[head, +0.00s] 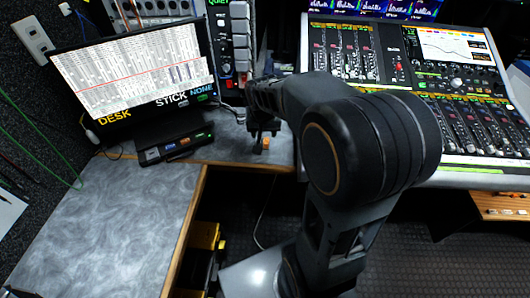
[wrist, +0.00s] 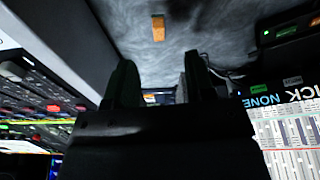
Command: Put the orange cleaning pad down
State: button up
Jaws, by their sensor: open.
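The orange cleaning pad (head: 266,142) is a small orange block on the grey desk top (head: 225,150), near the desk's inner corner. In the wrist view the pad (wrist: 158,28) shows against the grey surface, beyond the fingertips and apart from them. My gripper (head: 262,133) points down close to the pad in the head view. In the wrist view my gripper (wrist: 160,66) has its two fingers spread, with nothing held between them. My gripper hides part of the desk around the pad.
A monitor (head: 135,70) and a small black box with lit buttons (head: 176,147) stand to the left. A button panel (head: 240,40) rises behind my gripper. A mixing console (head: 420,90) fills the right. The desk's left part (head: 110,220) is clear.

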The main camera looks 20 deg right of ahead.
jog(key=s+a+r+n+y, duration=0.1)
jog(key=s+a+n, duration=0.3)
jog(key=s, duration=1)
jog(key=shift+s+a+r, duration=0.15)
jog(key=shift+a, duration=0.9)
